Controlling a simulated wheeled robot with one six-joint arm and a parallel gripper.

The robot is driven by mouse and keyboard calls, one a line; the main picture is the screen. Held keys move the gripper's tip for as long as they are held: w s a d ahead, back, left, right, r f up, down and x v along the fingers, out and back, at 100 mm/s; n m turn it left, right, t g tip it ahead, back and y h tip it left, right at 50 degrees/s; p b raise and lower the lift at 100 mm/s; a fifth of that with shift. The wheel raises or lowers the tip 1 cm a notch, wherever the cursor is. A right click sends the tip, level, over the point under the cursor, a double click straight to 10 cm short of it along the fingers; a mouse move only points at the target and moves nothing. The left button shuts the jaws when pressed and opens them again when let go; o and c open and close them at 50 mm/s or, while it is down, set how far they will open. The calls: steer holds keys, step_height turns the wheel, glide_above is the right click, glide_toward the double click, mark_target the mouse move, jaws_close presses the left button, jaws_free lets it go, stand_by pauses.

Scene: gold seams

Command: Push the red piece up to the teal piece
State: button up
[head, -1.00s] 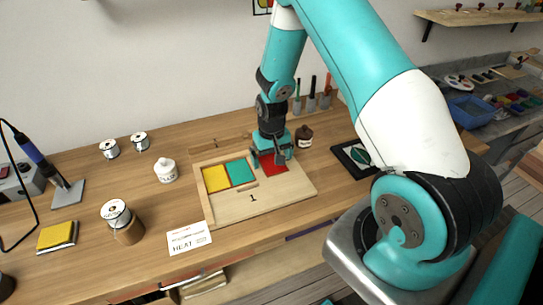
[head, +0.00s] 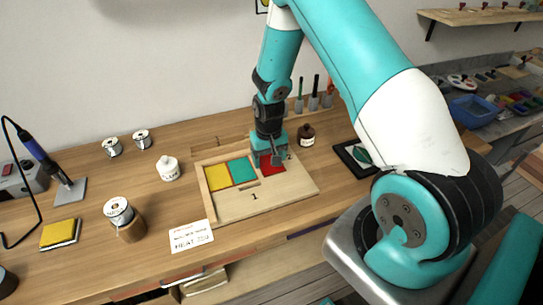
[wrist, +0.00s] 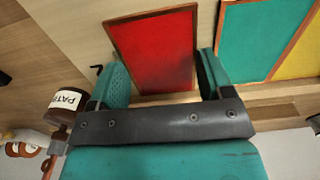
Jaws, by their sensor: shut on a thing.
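The red piece (head: 272,167) lies flat at the right of the top row on the wooden board (head: 287,193). The teal piece (head: 242,171) is to its left, with the yellow piece (head: 217,177) beyond it, side by side. A narrow gap separates red from teal. My gripper (head: 268,159) is down at the red piece. In the wrist view my gripper (wrist: 165,76) has a finger on each side of the red piece (wrist: 155,52), one of them in the gap by the teal piece (wrist: 255,42). The gripper hides the red piece's back edge.
The board has raised rims at its left and back, and a small wooden strip (head: 249,186) below the teal piece. A brown jar (head: 306,135) stands behind right, a white jar (head: 168,168) at left. A black-framed item (head: 357,157) lies right. The board's front is clear.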

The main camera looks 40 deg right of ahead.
mark_target(266, 163)
steer(key=shift+w+a, duration=0.2)
steer(key=shift+a, duration=0.5)
steer(key=o, duration=0.8)
steer(key=shift+o, duration=0.7)
step_height(266, 163, up, 18)
steer(key=b, duration=0.2)
steer(key=shift+d+f, duration=0.25)
